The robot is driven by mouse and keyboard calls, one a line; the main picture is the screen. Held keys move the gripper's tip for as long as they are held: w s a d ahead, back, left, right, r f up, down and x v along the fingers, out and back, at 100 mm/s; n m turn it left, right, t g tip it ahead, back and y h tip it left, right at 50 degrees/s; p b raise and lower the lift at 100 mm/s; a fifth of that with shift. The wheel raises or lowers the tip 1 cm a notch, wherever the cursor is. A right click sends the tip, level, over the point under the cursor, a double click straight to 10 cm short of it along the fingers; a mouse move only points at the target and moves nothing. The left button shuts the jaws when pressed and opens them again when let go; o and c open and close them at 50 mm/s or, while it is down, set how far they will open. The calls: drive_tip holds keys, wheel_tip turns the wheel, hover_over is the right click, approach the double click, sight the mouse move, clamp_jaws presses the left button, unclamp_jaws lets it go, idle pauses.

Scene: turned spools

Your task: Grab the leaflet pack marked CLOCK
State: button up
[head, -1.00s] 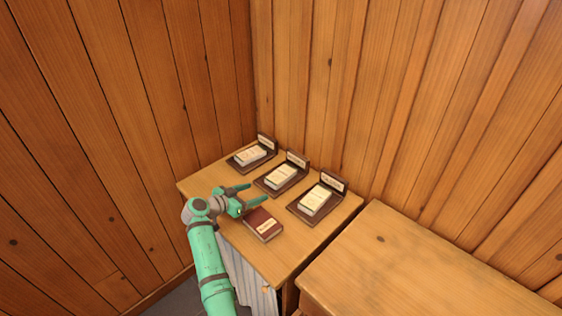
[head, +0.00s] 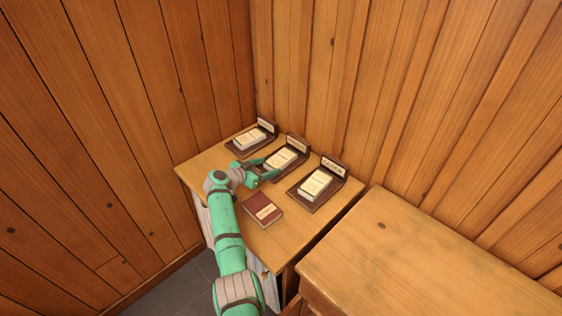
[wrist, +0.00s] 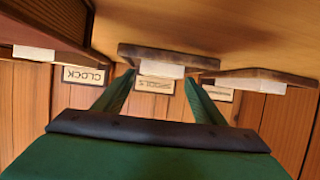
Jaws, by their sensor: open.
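The sign reading CLOCK (wrist: 83,75) shows upside down at the left of the wrist view, with its pale pack (wrist: 33,53) on a dark stand. That view is inverted, so this matches the pale CLOCK pack (head: 315,184) on the right-hand stand in the head view. My gripper (head: 268,167) is open, its fingers pointing at the middle pack (head: 281,160), not the CLOCK one. In the wrist view, my gripper's fingertips (wrist: 160,75) lie to either side of the middle pack (wrist: 160,69). Whether they touch it I cannot tell.
A third pack (head: 249,139) sits on the left-hand stand. A dark red book (head: 263,208) lies on the small wooden table (head: 283,242) in front of the stands. A larger wooden top (head: 420,260) stands at right. Plank walls close the corner behind.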

sight(273, 165)
drive_tip(key=shift+x, duration=1.5)
drive_tip(key=c, duration=0.9)
drive_tip(key=shift+r, duration=0.1)
